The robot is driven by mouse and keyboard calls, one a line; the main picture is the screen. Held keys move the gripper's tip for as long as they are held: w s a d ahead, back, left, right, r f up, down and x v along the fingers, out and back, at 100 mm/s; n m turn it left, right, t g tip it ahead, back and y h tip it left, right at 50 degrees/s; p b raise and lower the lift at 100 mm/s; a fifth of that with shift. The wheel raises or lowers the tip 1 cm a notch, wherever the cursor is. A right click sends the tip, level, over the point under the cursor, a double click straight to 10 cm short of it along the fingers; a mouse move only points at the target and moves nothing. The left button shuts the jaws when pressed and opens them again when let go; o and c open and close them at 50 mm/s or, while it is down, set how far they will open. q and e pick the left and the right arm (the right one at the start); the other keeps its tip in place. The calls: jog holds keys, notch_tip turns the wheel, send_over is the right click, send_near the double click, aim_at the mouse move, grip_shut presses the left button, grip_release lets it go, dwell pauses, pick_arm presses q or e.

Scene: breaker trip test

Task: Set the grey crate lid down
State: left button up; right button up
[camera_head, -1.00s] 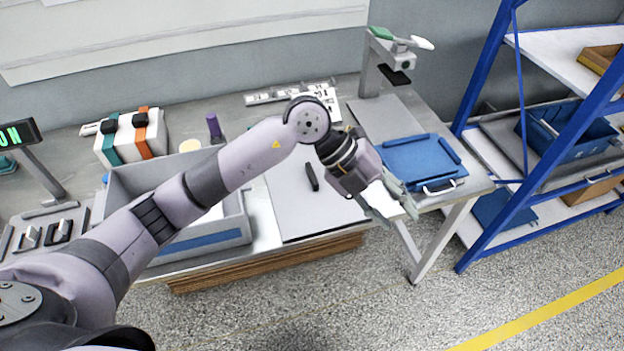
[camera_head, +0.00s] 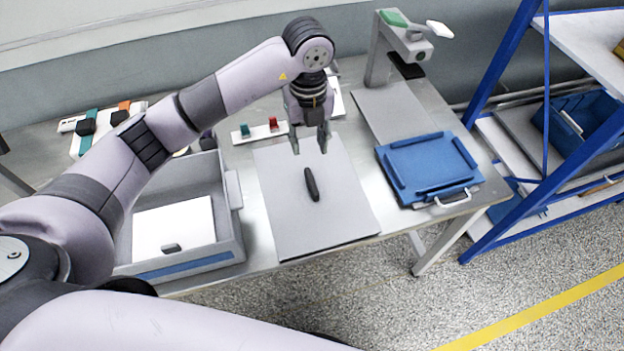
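The grey crate lid (camera_head: 347,205) is a flat grey panel with a black bar handle (camera_head: 312,184) in its middle. It lies flat on the table, right of the open grey crate (camera_head: 232,190), with its near edge close to the table's front edge. My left gripper (camera_head: 310,143) points down over the far part of the lid, just beyond the handle. Its two fingers are apart with nothing between them, and it does not touch the handle. My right gripper is not in view.
A blue tray (camera_head: 430,165) with a pale handle lies to the right. Behind it a stand (camera_head: 400,38) rises from a grey plate. Small red and green parts (camera_head: 258,130) sit behind the lid. A blue-framed shelf (camera_head: 508,75) stands at the right.

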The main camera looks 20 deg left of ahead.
pick_arm(q)
jog(key=p, duration=0.2)
send_near(312, 181)
jog(key=f, duration=0.3)
jog(key=shift+s+a+f, duration=0.15)
jog(key=shift+s+a, duration=0.1)
jog(key=shift+a, duration=0.05)
jog(key=shift+f, duration=0.6)
jog(key=shift+f+p, duration=0.2)
jog(key=shift+p, duration=0.1)
jog(key=f, duration=0.1)
jog(key=f+p, duration=0.1)
jog(key=f, duration=0.2)
jog(key=shift+w+d+f+p, duration=0.2)
jog(key=shift+w+d+p, duration=0.05)
jog(key=shift+w+p, duration=0.1)
jog(key=shift+f, duration=0.25)
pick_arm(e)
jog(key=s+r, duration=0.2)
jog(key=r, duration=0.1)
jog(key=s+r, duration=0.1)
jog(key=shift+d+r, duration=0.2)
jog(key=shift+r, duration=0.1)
pick_arm(q)
jog(key=shift+c, duration=0.2)
